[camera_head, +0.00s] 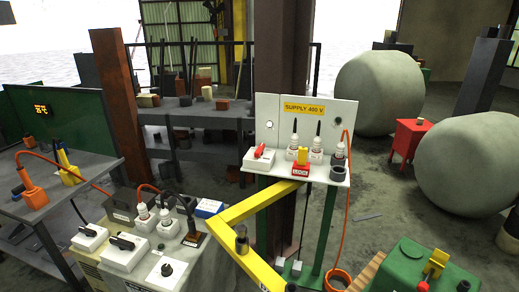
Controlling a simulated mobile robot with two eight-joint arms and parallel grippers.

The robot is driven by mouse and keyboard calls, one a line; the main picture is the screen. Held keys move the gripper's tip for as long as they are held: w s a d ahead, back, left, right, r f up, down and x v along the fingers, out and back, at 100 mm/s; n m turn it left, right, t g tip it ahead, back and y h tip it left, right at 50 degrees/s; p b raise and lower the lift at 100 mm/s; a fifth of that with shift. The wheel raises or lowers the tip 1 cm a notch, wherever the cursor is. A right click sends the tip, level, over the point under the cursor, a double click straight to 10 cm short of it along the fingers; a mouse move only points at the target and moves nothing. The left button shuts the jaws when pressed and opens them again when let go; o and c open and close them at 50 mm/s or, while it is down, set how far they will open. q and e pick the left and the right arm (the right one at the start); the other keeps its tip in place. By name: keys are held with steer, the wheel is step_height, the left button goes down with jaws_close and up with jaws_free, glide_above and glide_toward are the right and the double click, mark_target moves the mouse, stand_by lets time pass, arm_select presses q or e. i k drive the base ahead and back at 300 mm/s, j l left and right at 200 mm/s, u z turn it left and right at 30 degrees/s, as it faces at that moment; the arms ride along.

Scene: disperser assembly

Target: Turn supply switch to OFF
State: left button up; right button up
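The supply panel (345,113) is a white upright board with a yellow "SUPPLY 400 V" label (304,108) and a white shelf, standing in front of a brown post. On its left side sits a white switch box (258,161) with a red handle (260,151), which looks tilted; its marked position is too small to read. To its right are a red "LOCK" piece (301,169) with a yellow top and several white-and-dark connectors (316,150). No gripper of mine can be made out in the head view, and nothing is seen touching the switch.
A yellow bent beam (245,210) runs below and in front of the panel. A grey cabinet (178,262) with black-handled switches stands at lower left. An orange cable (346,215) hangs right of the panel. A green box (412,268) is at lower right, large round tanks (380,92) behind.

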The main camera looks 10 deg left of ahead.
mark_target(258, 151)
steer(key=i+l+u, duration=0.4)
steer(key=u, duration=0.2)
steer(key=i+l+u, duration=0.65)
steer(key=l+u, duration=0.15)
steer(key=u, duration=0.15)
